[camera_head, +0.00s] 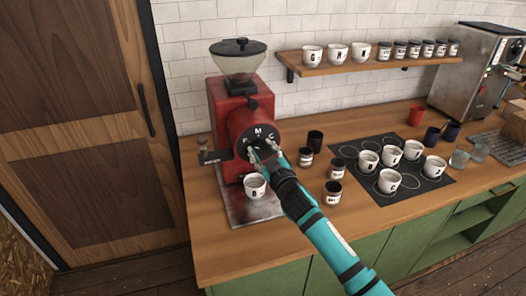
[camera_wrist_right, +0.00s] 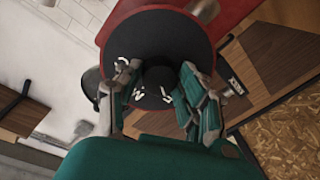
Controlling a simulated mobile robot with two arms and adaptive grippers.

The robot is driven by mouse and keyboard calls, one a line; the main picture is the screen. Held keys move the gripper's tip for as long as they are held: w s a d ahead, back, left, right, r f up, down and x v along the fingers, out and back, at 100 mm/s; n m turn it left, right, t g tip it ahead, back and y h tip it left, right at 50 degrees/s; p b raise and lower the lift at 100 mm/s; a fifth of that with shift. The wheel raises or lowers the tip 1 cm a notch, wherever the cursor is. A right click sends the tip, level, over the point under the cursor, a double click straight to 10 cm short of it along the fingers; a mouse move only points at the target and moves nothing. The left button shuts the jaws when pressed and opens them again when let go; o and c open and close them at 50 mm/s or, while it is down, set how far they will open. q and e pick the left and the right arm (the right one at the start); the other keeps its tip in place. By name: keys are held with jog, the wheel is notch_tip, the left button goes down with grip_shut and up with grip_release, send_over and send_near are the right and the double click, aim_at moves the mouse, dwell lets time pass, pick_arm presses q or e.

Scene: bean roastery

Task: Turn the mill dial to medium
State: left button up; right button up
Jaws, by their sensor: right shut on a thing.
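The red mill (camera_head: 225,108) stands at the left end of the counter, with a clear hopper (camera_head: 238,60) on top. Its round black dial face (camera_head: 258,133) points toward me; an M is at the top and an F at the left. My right gripper (camera_head: 266,152) is at the dial, its fingers shut on the small dark knob (camera_wrist_right: 159,78) in the middle of the face, as the right wrist view shows. My left gripper is not in view.
A lettered cup (camera_head: 255,186) stands under the mill's front on a metal plate (camera_head: 238,207). Several cups stand on a dark mat (camera_head: 430,181). A shelf (camera_head: 365,63) hangs on the wall.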

jog(key=shift+c, duration=1.2)
jog(key=shift+m, duration=0.3)
jog(key=shift+a+f+m+b, duration=0.1)
jog(key=shift+m+b, duration=0.3)
jog(key=shift+m, duration=0.5)
jog(key=m, duration=0.2)
jog(key=shift+m, duration=0.3)
jog(key=m, duration=0.3)
jog(key=shift+s+m+t+b, duration=0.1)
jog(key=shift+m+t+b, duration=0.3)
jog(key=shift+a+m, duration=0.1)
jog(key=shift+m, duration=1.5)
